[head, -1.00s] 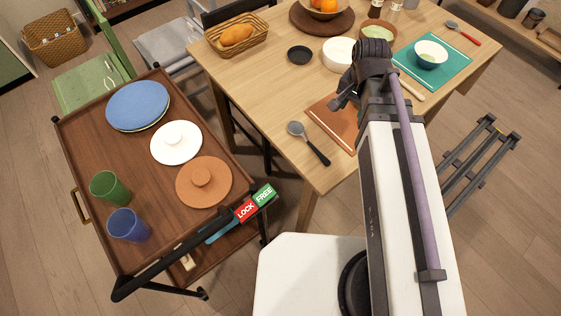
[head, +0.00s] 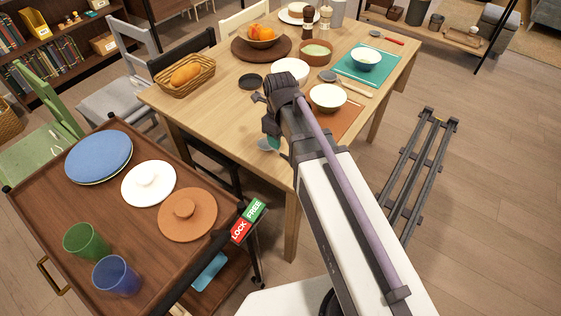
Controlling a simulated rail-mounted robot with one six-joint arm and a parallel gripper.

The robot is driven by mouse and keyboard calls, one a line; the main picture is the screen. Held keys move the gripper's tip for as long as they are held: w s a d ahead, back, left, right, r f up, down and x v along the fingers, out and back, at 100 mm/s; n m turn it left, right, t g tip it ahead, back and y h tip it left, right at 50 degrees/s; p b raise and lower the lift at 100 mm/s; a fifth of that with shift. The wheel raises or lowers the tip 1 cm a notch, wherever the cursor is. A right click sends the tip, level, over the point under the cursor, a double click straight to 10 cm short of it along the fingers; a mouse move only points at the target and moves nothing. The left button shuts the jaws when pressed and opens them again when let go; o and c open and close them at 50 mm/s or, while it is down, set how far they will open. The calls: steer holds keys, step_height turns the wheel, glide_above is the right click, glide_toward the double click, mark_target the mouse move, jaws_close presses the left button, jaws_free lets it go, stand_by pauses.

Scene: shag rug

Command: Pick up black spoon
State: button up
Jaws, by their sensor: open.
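The black spoon lies on the wooden table near its front edge, left of the orange placemat (head: 338,122). Only its grey bowl (head: 266,145) shows clearly; my arm and gripper hide its black handle. My gripper (head: 272,133) is over the table's front edge, beside and seemingly above the spoon. It is open, with nothing seen in it. Its fingertips are mostly hidden, so I cannot tell the gap to the spoon.
A white bowl (head: 328,97) stands on the orange placemat, with a wooden-handled spoon (head: 350,86) behind it. A dark round coaster (head: 250,81) and a bread basket (head: 185,76) are to the left. A brown trolley (head: 122,227) stands front left.

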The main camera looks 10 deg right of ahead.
mark_target(281, 153)
step_height(281, 153, down, 6)
steer(key=b, duration=0.5)
steer(key=shift+s+d+f, duration=0.1)
steer(key=shift+f, duration=0.15)
steer(key=shift+r, duration=0.25)
steer(key=shift+c, duration=0.3)
jaws_close()
